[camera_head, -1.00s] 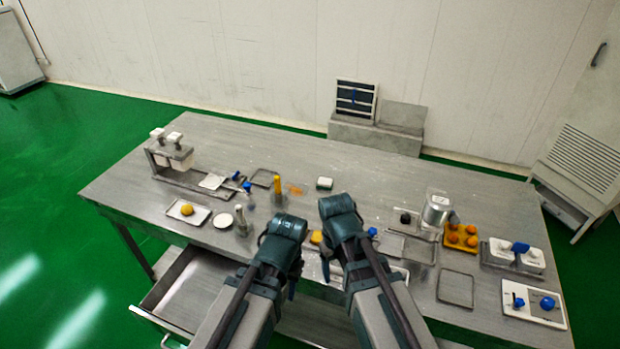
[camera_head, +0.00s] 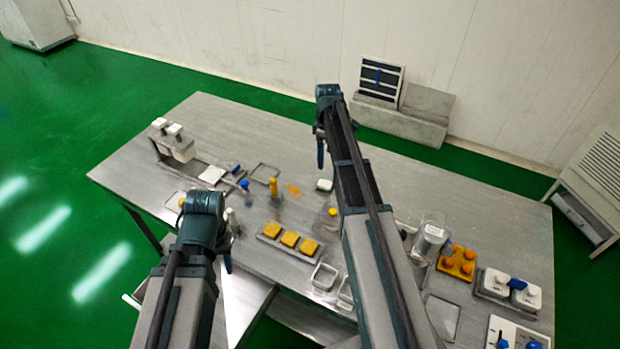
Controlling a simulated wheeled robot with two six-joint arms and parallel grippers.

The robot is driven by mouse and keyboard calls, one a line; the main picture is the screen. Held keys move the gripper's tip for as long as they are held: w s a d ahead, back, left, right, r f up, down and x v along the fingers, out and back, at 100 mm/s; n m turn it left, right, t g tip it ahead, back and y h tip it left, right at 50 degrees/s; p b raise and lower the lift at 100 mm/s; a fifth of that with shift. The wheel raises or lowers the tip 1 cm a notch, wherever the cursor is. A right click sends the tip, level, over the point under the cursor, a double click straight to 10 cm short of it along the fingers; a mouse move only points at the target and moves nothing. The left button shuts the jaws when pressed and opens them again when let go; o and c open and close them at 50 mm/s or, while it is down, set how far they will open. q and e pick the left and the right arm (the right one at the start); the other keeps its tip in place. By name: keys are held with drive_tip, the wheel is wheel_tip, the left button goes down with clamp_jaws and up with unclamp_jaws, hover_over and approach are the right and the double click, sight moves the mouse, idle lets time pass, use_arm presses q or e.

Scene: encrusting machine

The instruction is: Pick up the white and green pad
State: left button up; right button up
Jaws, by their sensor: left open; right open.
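The small white and green pad (camera_head: 324,185) lies flat on the steel table, just left of my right forearm, its white side up and a dark green edge below. My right gripper (camera_head: 320,152) is open and empty, hanging fingers-down a little above the pad in the picture, over the table's far part; its height over the table is hard to tell. My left gripper (camera_head: 227,258) is open and empty near the table's front left edge, well apart from the pad. My arms hide parts of the table.
A tray of yellow blocks (camera_head: 290,238) stands at the middle front. An orange tray (camera_head: 457,262) and white machine parts (camera_head: 508,287) are at right.

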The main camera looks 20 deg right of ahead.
drive_tip(key=b, duration=0.9)
hover_over(325, 183)
drive_tip(key=f, duration=0.8)
drive_tip(key=shift+w+f, duration=0.3)
drive_tip(key=shift+f, duration=0.05)
drive_tip(key=f+b, duration=0.5)
drive_tip(key=shift+s+f, duration=0.1)
drive_tip(key=shift+s, duration=0.2)
drive_tip(key=c, duration=1.4)
